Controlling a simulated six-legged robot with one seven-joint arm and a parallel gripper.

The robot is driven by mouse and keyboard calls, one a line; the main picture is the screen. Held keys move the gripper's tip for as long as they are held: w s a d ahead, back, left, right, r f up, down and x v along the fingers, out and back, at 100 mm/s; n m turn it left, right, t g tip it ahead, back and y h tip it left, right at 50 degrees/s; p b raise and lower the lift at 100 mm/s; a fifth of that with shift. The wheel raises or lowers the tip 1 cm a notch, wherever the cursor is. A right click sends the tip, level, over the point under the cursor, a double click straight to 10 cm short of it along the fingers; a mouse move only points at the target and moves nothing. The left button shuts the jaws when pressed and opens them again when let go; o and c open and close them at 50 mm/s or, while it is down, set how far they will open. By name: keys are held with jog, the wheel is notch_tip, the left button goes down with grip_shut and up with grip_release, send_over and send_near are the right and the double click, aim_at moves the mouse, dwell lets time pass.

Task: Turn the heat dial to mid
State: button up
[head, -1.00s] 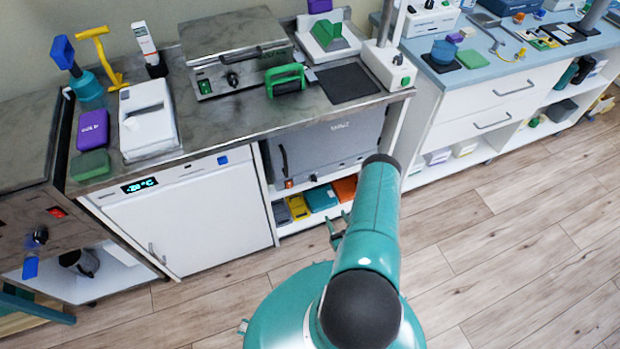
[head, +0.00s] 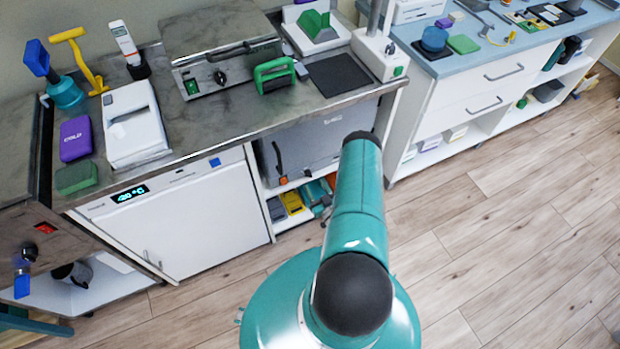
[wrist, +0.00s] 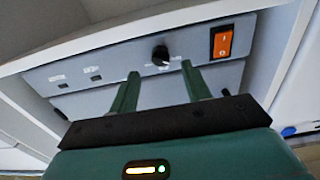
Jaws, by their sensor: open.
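A black round dial (wrist: 160,55) sits on the grey front panel (wrist: 120,73) of an appliance in the wrist view. Small markings lie beside it, too blurred to read. My gripper (wrist: 160,68) is open and empty, with its two green fingers pointing at the panel on either side of the dial. The fingers look apart from the dial; whether they reach its depth I cannot tell. In the head view the grey appliance (head: 325,140) stands under the counter, and my arm covers part of it. The dial and gripper cannot be made out clearly there.
An orange rocker switch (wrist: 222,41) is close to the dial in the wrist view. A white fridge (head: 190,220) stands left of the grey appliance. Coloured boxes lie on the shelf below it. The wooden floor (head: 480,240) to the right is clear.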

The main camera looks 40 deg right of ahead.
aim_at(308, 174)
jog(key=x, duration=0.5)
jog(key=c, duration=1)
jog(key=shift+m, duration=0.3)
jog(key=m, duration=0.5)
jog(key=shift+s, duration=0.1)
jog(key=m, duration=0.6)
jog(key=shift+a, duration=0.1)
